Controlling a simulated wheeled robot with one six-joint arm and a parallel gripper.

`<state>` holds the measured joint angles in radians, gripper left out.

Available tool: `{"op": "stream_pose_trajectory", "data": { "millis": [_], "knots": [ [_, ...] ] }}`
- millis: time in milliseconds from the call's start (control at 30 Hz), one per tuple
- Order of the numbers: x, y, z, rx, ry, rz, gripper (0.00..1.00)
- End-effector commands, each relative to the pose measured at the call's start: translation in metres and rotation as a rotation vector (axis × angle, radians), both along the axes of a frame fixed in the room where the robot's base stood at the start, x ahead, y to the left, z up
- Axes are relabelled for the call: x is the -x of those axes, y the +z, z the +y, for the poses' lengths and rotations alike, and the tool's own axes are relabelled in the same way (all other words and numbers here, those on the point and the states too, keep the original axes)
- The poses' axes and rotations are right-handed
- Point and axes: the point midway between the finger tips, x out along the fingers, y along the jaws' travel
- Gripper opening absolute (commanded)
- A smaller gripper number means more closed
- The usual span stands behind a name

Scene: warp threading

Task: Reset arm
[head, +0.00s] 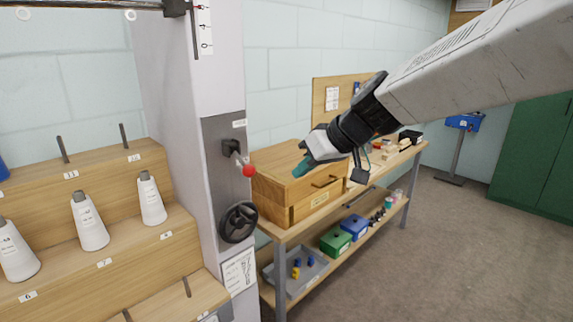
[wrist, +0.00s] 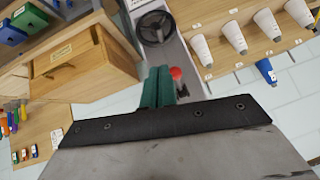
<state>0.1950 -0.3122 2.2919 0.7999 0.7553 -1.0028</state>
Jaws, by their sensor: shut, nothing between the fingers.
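My gripper (head: 304,165) has teal fingertips and is shut and empty. In the head view it hangs in the air in front of the wooden drawer box, to the right of the white column. In the wrist view its teal fingers (wrist: 158,87) are together. A lever with a red ball knob (head: 249,171) sticks out of the grey panel on the column, left of my gripper and apart from it in the head view. The red knob (wrist: 176,73) shows just right of the fingers in the wrist view. My arm reaches in from the upper right.
A black handwheel (head: 238,222) sits below the lever. A wooden drawer box (head: 290,190) stands on the workbench behind my gripper. Stepped wooden shelves (head: 95,255) with white cones (head: 89,222) are at left. The floor at right (head: 460,235) is clear.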

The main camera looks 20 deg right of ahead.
Motion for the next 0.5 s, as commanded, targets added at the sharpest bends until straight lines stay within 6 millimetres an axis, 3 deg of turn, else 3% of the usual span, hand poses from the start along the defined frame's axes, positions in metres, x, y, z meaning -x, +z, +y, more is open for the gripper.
{"op": "stream_pose_trajectory", "data": {
  "millis": [167,500],
  "knots": [
    [0.01,0.0006,-0.0065,0.0,-0.001,-0.001,0.0],
    [0.0106,0.0004,-0.0075,0.0,-0.001,0.0,0.0]
  ]
}}
